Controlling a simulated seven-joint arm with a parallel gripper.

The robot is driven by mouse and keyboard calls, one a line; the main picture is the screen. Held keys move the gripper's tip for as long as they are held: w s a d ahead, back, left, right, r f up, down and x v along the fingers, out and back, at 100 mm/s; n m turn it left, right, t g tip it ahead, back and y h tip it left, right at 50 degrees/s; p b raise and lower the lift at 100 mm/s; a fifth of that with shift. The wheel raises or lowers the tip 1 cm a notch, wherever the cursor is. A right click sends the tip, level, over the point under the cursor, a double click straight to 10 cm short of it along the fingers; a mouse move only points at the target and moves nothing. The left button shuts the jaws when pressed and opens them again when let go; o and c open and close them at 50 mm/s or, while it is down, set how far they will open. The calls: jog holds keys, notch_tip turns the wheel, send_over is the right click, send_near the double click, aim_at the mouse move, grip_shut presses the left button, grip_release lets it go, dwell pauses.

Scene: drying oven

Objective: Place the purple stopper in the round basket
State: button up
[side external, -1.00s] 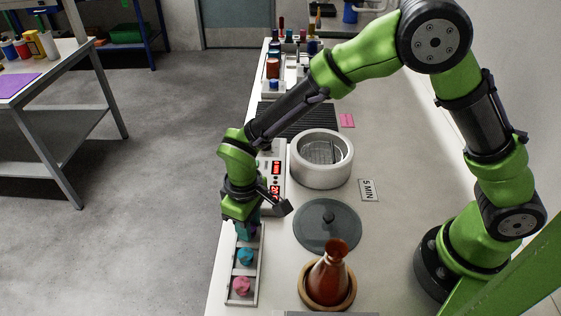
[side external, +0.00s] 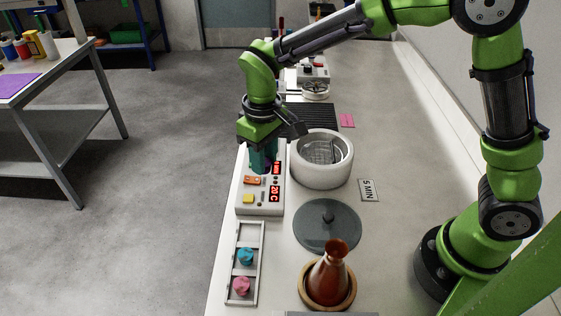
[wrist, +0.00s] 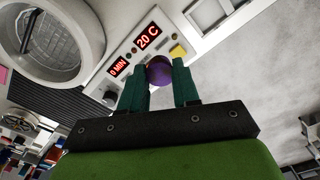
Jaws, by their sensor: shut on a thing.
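The purple stopper (wrist: 160,71) is between the teal fingers of my gripper (wrist: 163,88) in the wrist view. In the side view my gripper (side external: 262,162) points down, shut on the stopper and above the control panel, left of the white round oven chamber (side external: 321,177). The stopper is mostly hidden by the fingers there. A wire basket (side external: 322,152) shows inside the open chamber; its full outline is hard to make out. The chamber (wrist: 91,28) is at the upper left in the wrist view.
The control panel (side external: 246,210) has red displays. A grey round lid (side external: 327,238) lies in front of the chamber. A tray (side external: 237,268) holds a blue stopper (side external: 245,257) and a pink one (side external: 241,286). A red-brown flask (side external: 329,279) stands on a wooden ring.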

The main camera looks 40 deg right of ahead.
jog(key=w+d, duration=0.2)
jog(key=d, duration=0.8)
jog(key=n, duration=0.2)
send_near(315, 163)
notch_tip(315, 163, down, 6)
jog(key=shift+w+r, duration=0.1)
jog(key=shift+w, duration=0.05)
jog(key=o, duration=1)
